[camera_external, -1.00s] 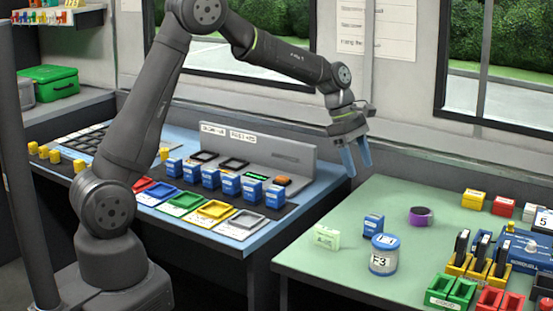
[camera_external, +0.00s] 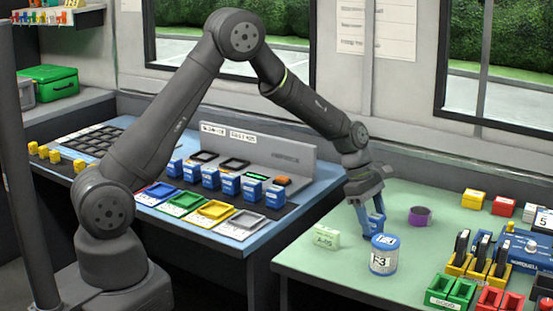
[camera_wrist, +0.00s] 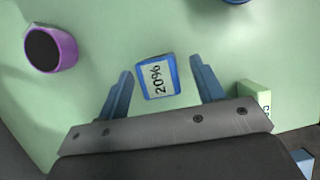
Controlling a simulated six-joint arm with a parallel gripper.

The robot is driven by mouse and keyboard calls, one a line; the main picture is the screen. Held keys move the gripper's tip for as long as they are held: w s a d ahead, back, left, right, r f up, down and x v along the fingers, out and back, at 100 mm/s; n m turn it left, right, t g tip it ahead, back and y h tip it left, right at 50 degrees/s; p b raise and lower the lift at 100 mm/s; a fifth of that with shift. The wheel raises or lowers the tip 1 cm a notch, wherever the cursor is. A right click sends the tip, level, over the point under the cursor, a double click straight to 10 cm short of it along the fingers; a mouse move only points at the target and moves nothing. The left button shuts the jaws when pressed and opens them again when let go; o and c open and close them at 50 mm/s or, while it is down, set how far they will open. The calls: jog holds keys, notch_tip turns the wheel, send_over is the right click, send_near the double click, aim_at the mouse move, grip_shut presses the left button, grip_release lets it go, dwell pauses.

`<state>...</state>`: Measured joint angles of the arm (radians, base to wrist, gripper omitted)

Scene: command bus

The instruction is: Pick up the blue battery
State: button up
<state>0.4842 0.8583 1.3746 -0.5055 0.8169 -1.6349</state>
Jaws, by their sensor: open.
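The blue battery (camera_wrist: 157,77) has a white label reading "20%" and lies between my two fingertips in the wrist view, with a gap on each side. My gripper (camera_wrist: 160,67) is open, with its blue fingers on either side of the battery and not closed on it. In the external view my gripper (camera_external: 370,228) points down at the green table, and its fingers largely hide the battery there. Several other blue batteries (camera_external: 212,176) stand in a row on the left desk.
A blue-lidded jar (camera_external: 384,262) stands close in front of my gripper. A pale green block (camera_external: 326,238) is to the left, and a purple-banded cup (camera_external: 420,216) is to the right. Trays and a blue device (camera_external: 521,248) crowd the right side of the table.

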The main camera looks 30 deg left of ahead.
jog(key=shift+d+f, duration=0.25)
jog(key=shift+f, duration=0.35)
jog(key=c, duration=1.2)
jog(key=shift+o, duration=0.2)
jog(key=shift+r, duration=0.1)
